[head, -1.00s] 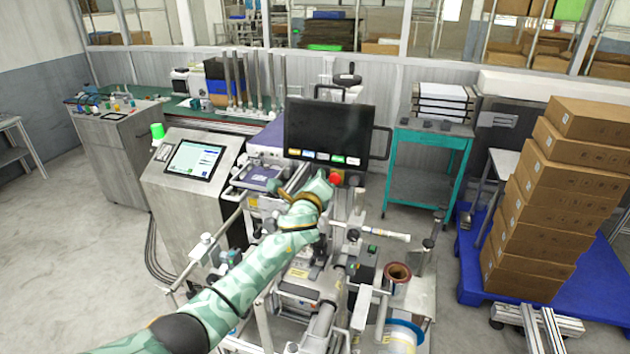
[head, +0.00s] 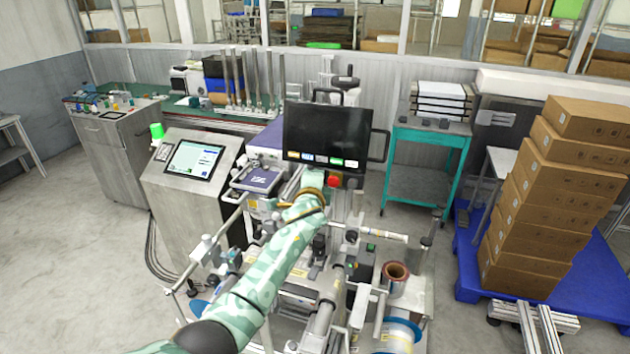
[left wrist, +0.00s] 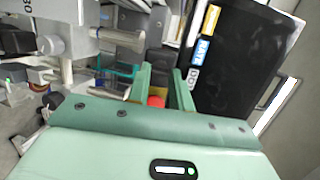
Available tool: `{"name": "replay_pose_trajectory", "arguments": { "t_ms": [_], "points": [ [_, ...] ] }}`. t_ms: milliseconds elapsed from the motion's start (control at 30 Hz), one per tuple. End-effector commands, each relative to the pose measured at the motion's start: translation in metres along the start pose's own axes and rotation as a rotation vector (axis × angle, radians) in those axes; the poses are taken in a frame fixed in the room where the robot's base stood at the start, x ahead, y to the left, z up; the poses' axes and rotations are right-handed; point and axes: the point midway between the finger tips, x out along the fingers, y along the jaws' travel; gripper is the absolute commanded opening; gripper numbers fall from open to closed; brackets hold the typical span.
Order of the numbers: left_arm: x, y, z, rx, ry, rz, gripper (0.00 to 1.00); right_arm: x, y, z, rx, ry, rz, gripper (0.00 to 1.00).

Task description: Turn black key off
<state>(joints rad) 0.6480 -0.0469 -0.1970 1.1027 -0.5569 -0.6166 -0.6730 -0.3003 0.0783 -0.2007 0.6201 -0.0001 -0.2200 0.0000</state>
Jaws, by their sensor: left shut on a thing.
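My left gripper (head: 313,176) is at the lower edge of the black screen (head: 328,132), left of the red button (head: 334,181). In the left wrist view, the two green fingers (left wrist: 161,78) are close together with a narrow gap, and the red button (left wrist: 157,101) shows between them. The screen with its coloured labels (left wrist: 230,60) is to their right. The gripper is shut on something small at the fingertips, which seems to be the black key. The fingers hide the key, so its turn angle cannot be told. My right gripper is not in view.
A machine with rollers and a copper-coloured reel (head: 396,271) stands below the screen. A tilted touch panel (head: 195,160) is at the left. A teal cart (head: 428,165) and stacked cardboard boxes (head: 545,200) are at the right. Grey floor is open at the lower left.

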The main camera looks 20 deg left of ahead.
Motion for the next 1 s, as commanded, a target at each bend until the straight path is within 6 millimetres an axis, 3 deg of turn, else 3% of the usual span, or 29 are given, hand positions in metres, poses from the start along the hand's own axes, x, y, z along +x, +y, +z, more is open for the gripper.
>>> {"name": "replay_pose_trajectory", "arguments": {
  "t_ms": [567, 600, 633, 1000],
  "points": [
    [0.0002, 0.0002, 0.0005, -0.035, -0.001, 0.008, 0.0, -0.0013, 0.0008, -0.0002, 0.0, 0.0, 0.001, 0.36],
    [0.0002, 0.0002, 0.0005, -0.034, -0.001, 0.008, 0.24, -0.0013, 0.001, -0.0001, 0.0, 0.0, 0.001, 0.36],
    [0.0002, 0.0001, 0.0005, -0.034, -0.001, 0.008, 0.31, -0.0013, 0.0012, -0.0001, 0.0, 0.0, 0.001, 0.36],
    [-0.0039, -0.0004, 0.0004, -0.033, -0.001, 0.007, 0.31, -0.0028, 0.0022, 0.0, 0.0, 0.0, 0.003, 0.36]
  ]
}}
